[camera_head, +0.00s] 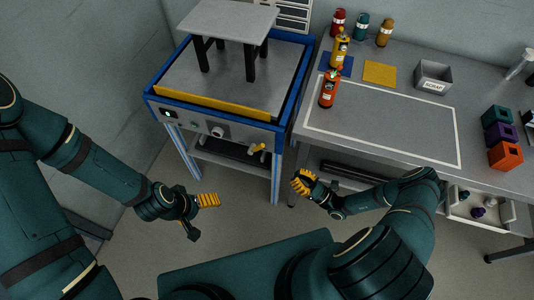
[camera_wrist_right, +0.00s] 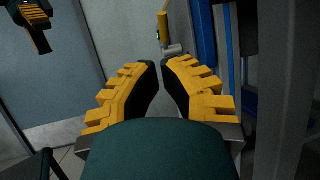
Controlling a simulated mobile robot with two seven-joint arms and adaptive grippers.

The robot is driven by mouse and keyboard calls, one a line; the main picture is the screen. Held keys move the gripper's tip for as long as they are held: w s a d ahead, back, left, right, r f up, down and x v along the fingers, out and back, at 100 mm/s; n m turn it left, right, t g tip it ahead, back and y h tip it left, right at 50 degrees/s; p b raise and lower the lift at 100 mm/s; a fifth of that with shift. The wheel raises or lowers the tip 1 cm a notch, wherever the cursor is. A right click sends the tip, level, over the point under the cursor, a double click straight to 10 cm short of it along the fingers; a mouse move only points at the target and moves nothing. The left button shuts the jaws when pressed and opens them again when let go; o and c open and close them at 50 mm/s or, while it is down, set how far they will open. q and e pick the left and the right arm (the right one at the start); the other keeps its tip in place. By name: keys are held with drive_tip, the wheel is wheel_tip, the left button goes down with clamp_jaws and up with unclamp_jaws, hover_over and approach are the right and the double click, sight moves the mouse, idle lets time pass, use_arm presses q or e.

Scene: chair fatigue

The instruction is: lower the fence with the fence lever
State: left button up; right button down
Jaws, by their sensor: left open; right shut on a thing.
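The fence (camera_head: 215,105) is a yellow bar along the front edge of the blue-framed table (camera_head: 160,83). The yellow-handled fence lever (camera_head: 257,149) is on that table's front, low at the right; a yellow handle also shows just beyond my right fingertips in the right wrist view (camera_wrist_right: 163,25). My right gripper (camera_head: 301,182) is to the right of and nearer than the lever, apart from it. Its yellow fingers are drawn in to a narrow gap (camera_wrist_right: 160,72); what they hold cannot be made out. My left gripper (camera_head: 203,214) is open and empty, left of and below the lever.
A grey stool-like piece (camera_head: 235,20) stands on the blue-framed table. The workbench (camera_head: 385,120) at right carries bottles, a grey box (camera_head: 432,77) and coloured holders (camera_head: 505,155). An open drawer (camera_head: 478,208) juts from its front. The floor between my grippers is clear.

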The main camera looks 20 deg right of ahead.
sight(257, 148)
use_arm(q)
drive_tip(key=shift+w+r+p, duration=0.2)
drive_tip(key=shift+r+p, duration=0.4)
use_arm(e)
drive_tip(key=x, duration=1.4)
use_arm(q)
drive_tip(key=shift+a, duration=0.15)
use_arm(e)
drive_tip(key=shift+r, duration=0.15)
